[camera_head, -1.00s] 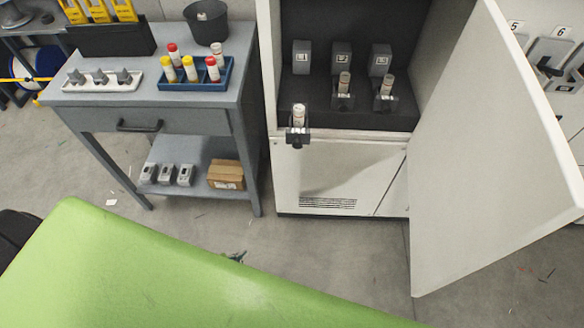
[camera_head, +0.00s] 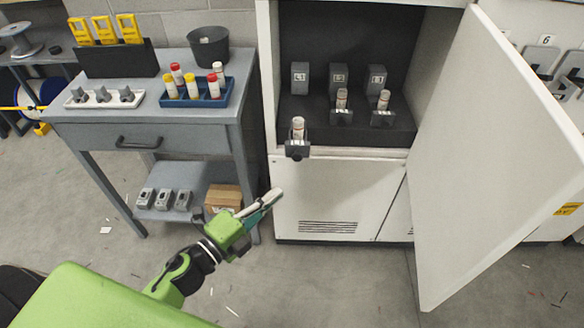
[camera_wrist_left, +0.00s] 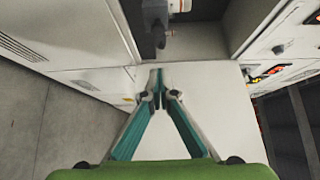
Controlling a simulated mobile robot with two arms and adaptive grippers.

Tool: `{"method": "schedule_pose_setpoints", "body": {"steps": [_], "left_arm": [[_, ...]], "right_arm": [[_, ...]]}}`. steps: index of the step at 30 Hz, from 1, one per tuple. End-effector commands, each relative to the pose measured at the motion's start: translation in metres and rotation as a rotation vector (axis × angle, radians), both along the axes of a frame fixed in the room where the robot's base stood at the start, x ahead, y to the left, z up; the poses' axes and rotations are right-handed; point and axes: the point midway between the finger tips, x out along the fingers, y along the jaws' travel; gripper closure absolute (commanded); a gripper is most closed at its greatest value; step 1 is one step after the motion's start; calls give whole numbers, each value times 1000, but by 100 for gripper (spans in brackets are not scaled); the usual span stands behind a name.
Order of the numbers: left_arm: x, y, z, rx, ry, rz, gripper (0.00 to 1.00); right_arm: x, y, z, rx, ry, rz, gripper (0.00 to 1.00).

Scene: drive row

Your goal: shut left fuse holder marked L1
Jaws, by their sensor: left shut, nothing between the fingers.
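The left fuse holder marked L1 (camera_head: 300,78) stands leftmost in the open cabinet. Its dark drawer-like front (camera_head: 297,150) is tipped out over the cabinet's front edge, with a pale fuse (camera_head: 298,129) upright on it. My left gripper (camera_head: 274,197) is shut and empty, below and left of that front, apart from it, before the lower cabinet panel. In the left wrist view its fingertips (camera_wrist_left: 158,87) meet, and a grey and dark holder part (camera_wrist_left: 156,18) shows ahead at the top. My right gripper is not in view.
Two more holders (camera_head: 339,77) (camera_head: 377,78) stand to the right, also open with fuses. The cabinet door (camera_head: 490,150) is swung open at right. A grey workbench (camera_head: 150,138) with a blue fuse tray (camera_head: 224,98) stands at left. Open floor lies in front.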

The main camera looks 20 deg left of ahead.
Motion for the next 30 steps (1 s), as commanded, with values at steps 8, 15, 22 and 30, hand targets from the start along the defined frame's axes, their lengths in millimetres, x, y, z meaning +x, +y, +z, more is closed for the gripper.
{"method": "schedule_pose_setpoints", "body": {"steps": [8,15,22,30], "left_arm": [[47,-20,2,0,-2,0,100],[84,-24,-2,1,-2,2,100],[104,-16,-2,-1,0,1,100],[107,-15,-2,-3,1,1,100]], "right_arm": [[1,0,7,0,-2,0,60],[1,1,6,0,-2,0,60],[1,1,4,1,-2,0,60],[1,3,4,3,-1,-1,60]]}}
